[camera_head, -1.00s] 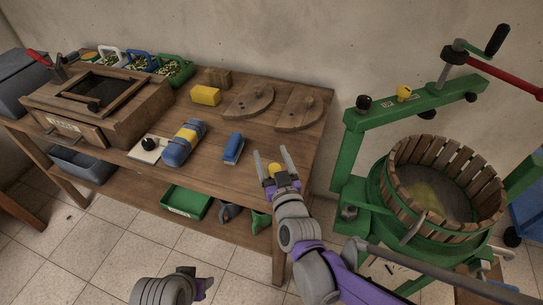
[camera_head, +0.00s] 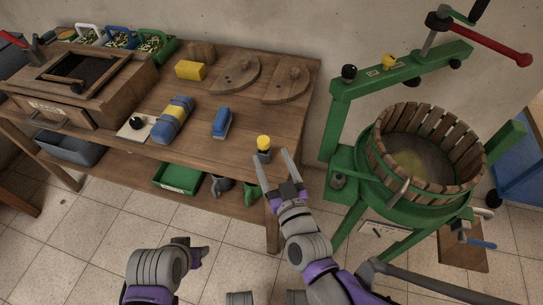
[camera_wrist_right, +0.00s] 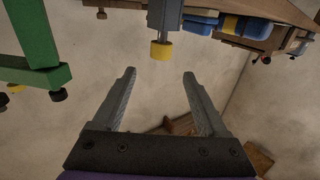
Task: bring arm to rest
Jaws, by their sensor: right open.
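My right gripper (camera_head: 271,156) is open and empty at the front right edge of the wooden table (camera_head: 185,88). A small grey object with a yellow cap (camera_head: 263,142) stands upright on the table near that edge, just beyond the fingertips. In the right wrist view, the open fingers (camera_wrist_right: 160,72) show with nothing between them, and the yellow-capped object (camera_wrist_right: 161,50) lies ahead of them, apart.
A green press (camera_head: 341,115) with a slatted wooden basket stands right of the table. A blue brush (camera_head: 222,122), a blue and yellow roll (camera_head: 172,120), a yellow block (camera_head: 190,70) and two wooden half-discs lie on the table. A green crate (camera_head: 178,180) sits on the lower shelf.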

